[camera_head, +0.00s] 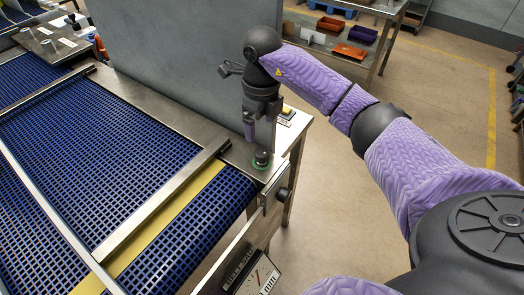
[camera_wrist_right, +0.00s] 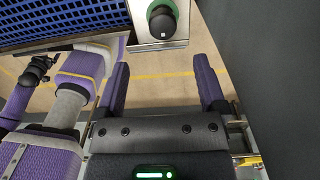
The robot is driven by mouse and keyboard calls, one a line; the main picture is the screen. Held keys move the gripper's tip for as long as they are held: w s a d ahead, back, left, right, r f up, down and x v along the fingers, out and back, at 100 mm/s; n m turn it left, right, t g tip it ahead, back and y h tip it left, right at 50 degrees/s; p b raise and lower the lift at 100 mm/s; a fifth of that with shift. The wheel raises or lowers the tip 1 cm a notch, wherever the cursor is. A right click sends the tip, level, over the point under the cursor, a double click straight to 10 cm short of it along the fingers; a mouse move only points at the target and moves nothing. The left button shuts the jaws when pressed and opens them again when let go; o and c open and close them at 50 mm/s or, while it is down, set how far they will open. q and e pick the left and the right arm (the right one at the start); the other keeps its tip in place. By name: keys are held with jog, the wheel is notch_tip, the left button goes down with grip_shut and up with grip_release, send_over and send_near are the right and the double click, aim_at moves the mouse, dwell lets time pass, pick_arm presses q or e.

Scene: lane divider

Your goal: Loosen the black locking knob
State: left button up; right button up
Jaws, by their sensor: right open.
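A black round knob (camera_head: 262,158) stands upright on a green ring, on the metal plate at the conveyor's near right corner. It also shows in the right wrist view as a black knob with a small white mark (camera_wrist_right: 162,22). A second black knob (camera_head: 282,194) sticks out from the side of the metal end bracket. My right gripper (camera_head: 249,132) points down just above and slightly left of the green-ringed knob. In the wrist view its two purple fingers stand wide apart, with nothing between them (camera_wrist_right: 162,75). My left gripper does not clearly show.
A tall grey panel (camera_head: 185,60) stands right behind the gripper. Blue mesh belt (camera_head: 110,150) lies to the left, with a metal divider rail (camera_head: 165,200) and yellow strip. A dial gauge (camera_head: 258,277) sits at the front. Open floor lies to the right.

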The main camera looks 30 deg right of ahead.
aim_at(262, 151)
notch_tip(262, 151, down, 10)
jog(key=shift+d+r+b, duration=0.1)
jog(key=shift+d+b, duration=0.05)
jog(key=shift+b, duration=0.55)
grip_shut()
